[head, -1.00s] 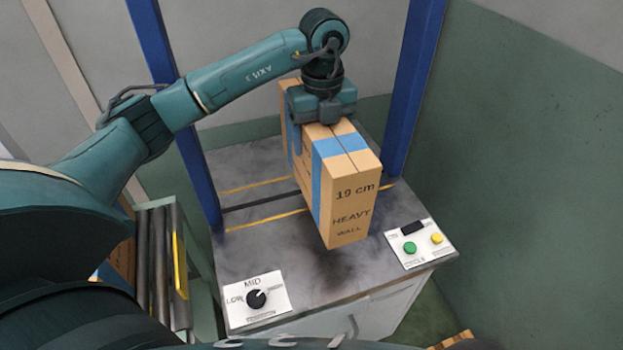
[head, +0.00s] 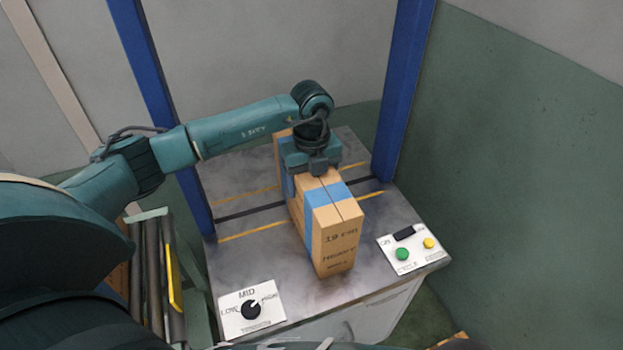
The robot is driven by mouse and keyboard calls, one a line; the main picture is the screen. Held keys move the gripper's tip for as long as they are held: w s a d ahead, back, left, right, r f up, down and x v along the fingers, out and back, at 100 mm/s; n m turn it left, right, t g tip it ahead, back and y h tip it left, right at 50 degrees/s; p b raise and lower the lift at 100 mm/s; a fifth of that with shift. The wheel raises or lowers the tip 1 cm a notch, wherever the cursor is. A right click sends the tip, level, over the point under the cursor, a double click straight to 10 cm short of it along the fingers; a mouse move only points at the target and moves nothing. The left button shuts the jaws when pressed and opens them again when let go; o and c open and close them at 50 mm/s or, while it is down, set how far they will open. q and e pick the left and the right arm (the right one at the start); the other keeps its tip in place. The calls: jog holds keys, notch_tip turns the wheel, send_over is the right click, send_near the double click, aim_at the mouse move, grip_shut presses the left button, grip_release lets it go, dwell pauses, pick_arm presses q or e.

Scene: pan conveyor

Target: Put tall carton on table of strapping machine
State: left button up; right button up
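The far end of the carton is partly hidden behind the gripper. My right gripper is not in view.
Blue posts (head: 162,110) and (head: 403,90) stand at either side of the table. A dial panel (head: 252,308) is at the front left, and a button panel (head: 414,249) at the right. A roller conveyor (head: 152,270) lies left of the table. A green wall is at the right.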

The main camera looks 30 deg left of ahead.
pick_arm(q)
jog(key=shift+r, duration=0.1)
jog(key=o, duration=1.1)
jog(key=shift+f, duration=0.2)
jog(key=o, duration=0.3)
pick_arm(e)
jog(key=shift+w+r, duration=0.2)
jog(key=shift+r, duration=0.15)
pick_arm(q)
notch_tip(320, 180, up, 12)
jog(key=shift+r+b, duration=0.2)
jog(key=shift+b, duration=0.5)
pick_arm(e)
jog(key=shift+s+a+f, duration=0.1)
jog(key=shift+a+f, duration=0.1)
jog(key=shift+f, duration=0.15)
